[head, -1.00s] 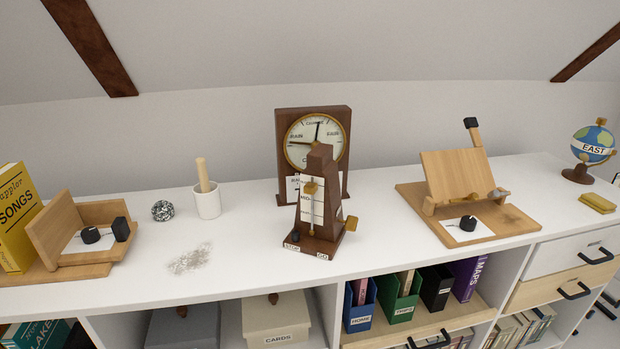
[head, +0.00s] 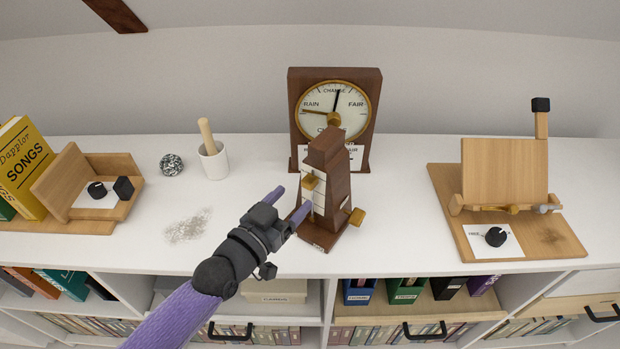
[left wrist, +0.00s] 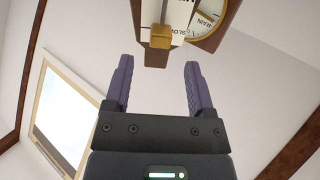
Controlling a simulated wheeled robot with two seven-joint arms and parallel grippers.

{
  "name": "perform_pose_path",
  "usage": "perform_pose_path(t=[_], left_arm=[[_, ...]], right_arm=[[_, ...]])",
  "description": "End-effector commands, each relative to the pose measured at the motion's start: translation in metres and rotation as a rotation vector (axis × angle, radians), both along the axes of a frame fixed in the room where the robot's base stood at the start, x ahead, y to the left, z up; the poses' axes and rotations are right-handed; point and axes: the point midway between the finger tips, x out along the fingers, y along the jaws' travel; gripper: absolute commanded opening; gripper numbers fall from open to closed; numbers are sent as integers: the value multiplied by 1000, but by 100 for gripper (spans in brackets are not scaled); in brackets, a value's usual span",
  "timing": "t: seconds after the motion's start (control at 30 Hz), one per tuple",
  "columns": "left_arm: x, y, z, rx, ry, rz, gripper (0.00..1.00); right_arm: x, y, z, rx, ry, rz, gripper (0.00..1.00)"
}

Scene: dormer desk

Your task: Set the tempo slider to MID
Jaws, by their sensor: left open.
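The metronome (head: 335,196) is a dark brown tapered wooden body standing on the white desktop, with a white scale on its front-left face. Its brass tempo slider (head: 311,182) sits on that scale, and a brass knob (head: 356,217) sticks out on the right. In the left wrist view the slider (left wrist: 161,36) is ahead of the fingers, and the word SLOW shows beside it. My left gripper (head: 289,200) is open, with its fingers pointing at the metronome's scale face. Nothing is between the fingers. Which mark the slider is at cannot be read. My right gripper is not seen.
A brown barometer (head: 377,90) stands right behind the metronome. A white mortar with pestle (head: 214,164) and a dark ball (head: 172,165) stand to the left. A wooden easel stand (head: 505,170) is at the right. A grey smudge (head: 188,226) marks the desktop at left.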

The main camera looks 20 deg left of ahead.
Motion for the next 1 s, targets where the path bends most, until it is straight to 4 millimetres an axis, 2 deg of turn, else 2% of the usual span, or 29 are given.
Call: perform_pose_path(t=[0.1, 0.2, 0.33, 0.57, 0.9, 1.0], left_arm=[[25, -8, -2, -2, -3, 1, 71], [38, -12, -2, 1, 0, 1, 71], [46, -15, -1, 0, 1, 1, 71], [47, -15, 0, 1, 1, 1, 71], [47, -15, 0, 2, 2, 1, 1], [47, -15, -1, 2, 2, 1, 0]], right_arm=[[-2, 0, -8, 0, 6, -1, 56], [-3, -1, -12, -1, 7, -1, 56], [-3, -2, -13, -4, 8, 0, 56], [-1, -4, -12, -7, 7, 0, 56], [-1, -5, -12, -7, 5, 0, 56], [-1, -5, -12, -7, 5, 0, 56]])
